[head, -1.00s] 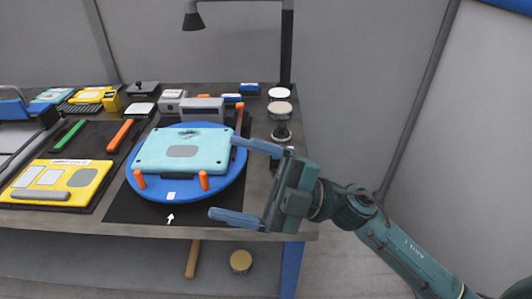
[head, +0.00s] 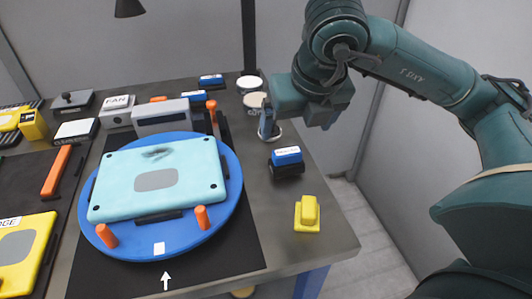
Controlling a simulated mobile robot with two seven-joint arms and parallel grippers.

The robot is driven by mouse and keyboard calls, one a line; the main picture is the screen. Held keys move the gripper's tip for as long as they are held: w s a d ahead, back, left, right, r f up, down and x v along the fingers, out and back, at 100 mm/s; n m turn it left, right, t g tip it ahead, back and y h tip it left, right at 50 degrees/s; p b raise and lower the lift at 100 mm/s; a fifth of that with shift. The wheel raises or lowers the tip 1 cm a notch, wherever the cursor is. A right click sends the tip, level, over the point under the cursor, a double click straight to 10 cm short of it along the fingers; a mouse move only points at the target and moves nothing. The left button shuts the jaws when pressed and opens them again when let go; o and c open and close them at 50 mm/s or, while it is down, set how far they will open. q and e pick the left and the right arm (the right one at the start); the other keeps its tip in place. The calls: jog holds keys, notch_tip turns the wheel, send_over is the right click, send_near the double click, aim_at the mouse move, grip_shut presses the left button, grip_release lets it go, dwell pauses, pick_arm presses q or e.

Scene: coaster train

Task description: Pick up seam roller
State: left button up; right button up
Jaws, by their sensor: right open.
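My right gripper (head: 296,120) is open at the back right of the bench. One blue finger points down by a small metallic piece with a pale round base (head: 276,134), partly covering it. I cannot tell whether they touch, and the other finger is hard to make out. No thing is clearly recognisable as the seam roller; the partly covered piece may be it, but its shape is too hidden to tell. My left gripper is not in view.
A teal panel (head: 157,181) lies on the blue turntable (head: 227,200) with orange pegs. Right of it stand a blue-topped block (head: 287,156) and a yellow block (head: 307,214). White-lidded jars (head: 250,84) stand behind.

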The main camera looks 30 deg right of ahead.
aim_at(289, 154)
jog(key=x, duration=0.7)
jog(key=shift+w+d+f, duration=0.1)
jog(key=shift+d+f, duration=0.05)
jog(key=shift+f, duration=0.25)
jog(key=x, duration=0.5)
jog(key=shift+f, duration=0.15)
jog(key=c, duration=1.3)
notch_tip(289, 154, up, 10)
jog(key=shift+r, duration=0.1)
